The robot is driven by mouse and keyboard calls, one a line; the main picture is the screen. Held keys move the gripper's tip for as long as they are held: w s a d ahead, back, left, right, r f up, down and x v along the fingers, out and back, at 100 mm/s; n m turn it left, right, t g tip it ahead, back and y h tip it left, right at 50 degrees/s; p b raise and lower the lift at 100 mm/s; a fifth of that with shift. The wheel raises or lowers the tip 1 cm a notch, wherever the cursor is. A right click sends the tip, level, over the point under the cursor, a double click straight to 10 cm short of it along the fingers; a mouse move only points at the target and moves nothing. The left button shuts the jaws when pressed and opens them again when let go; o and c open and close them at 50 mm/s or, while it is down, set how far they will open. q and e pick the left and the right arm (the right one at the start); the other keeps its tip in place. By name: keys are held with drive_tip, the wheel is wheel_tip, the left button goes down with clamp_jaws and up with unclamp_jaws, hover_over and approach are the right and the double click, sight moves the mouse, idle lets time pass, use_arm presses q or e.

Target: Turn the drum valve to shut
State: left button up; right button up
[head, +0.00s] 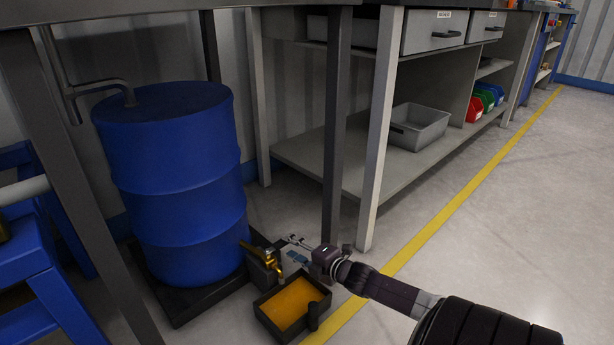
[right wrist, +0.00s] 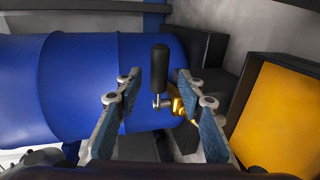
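The blue drum (head: 175,180) stands upright on a dark base (head: 205,300) under the bench at left. A brass drum valve (head: 258,250) sticks out low on its right side. In the right wrist view, the brass valve (right wrist: 177,104) carries a lever with a black grip (right wrist: 160,68). My right gripper (head: 293,249) is just right of the valve. Its fingers are spread, with the lever showing between them in the right wrist view (right wrist: 158,88). No contact with the lever is clear. My left gripper is not in view.
A dark tray (head: 263,315) with orange liquid sits on the floor below the valve. A bench leg (head: 336,130) rises behind my right gripper. Shelves with a grey bin (head: 420,128) stand at the back. The floor (head: 520,210) at right is clear.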

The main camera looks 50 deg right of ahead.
drive_tip(key=v, duration=0.7)
idle(0.5)
